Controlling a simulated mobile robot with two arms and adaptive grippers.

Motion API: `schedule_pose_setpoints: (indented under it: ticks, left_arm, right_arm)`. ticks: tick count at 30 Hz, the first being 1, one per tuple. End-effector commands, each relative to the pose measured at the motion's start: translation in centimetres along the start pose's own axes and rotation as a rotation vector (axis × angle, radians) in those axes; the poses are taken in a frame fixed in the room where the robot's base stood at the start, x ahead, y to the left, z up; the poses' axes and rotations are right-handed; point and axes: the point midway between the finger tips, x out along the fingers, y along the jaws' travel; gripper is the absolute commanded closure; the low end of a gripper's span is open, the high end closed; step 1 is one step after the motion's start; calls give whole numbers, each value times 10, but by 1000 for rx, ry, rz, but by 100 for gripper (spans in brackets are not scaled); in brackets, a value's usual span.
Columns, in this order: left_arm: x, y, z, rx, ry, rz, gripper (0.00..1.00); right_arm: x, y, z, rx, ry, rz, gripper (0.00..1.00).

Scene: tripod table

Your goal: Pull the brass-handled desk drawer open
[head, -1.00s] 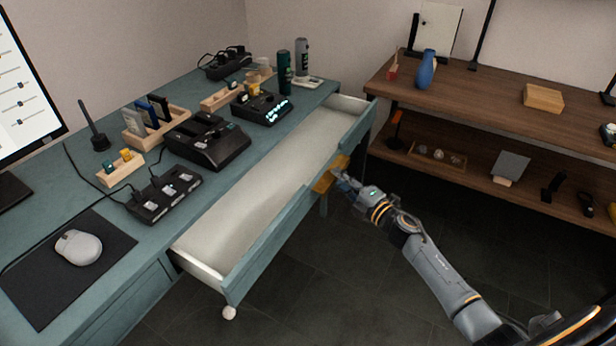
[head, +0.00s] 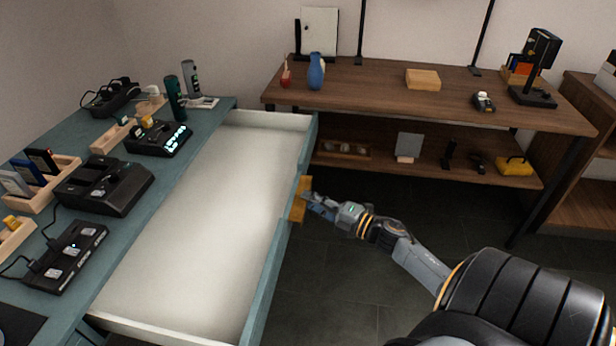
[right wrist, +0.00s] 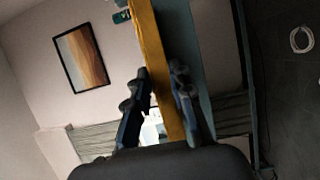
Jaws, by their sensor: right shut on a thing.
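The desk drawer (head: 272,262) stands pulled out from the blue-green desk (head: 219,107), and its pale, empty inside shows in the head view. Its brass handle (head: 298,199) is on the outer face of the drawer front. My right gripper (head: 309,201) is at the handle, coming from the right. In the right wrist view the brass bar (right wrist: 164,75) runs between the two dark fingers of my right gripper (right wrist: 160,105), which are shut on it. My left gripper is not in view.
The desk top carries chargers (head: 104,183), a lit device (head: 157,138) and dark green bottle (head: 175,98). A wooden shelf unit (head: 375,97) with a blue vase (head: 316,71) stands behind the drawer. Dark floor (head: 340,290) is clear right of the drawer.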

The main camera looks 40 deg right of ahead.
Motion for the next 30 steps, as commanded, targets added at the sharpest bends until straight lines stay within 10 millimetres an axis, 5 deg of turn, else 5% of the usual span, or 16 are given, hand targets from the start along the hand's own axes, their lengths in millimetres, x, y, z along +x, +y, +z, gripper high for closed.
schedule_pose_setpoints:
  ticks: [4,5,8,20,30]
  left_arm:
    - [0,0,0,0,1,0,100]
    - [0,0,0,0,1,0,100]
    - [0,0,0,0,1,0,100]
    - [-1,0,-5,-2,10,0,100]
    - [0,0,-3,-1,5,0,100]
  right_arm:
    - [-2,-7,-1,1,-2,-13,100]
    - [-2,-7,-1,1,-2,-13,74]
    - [-2,-6,-1,1,-2,-12,58]
    - [-10,-4,-1,2,-1,-8,58]
    - [-78,-4,-1,3,-2,-10,58]
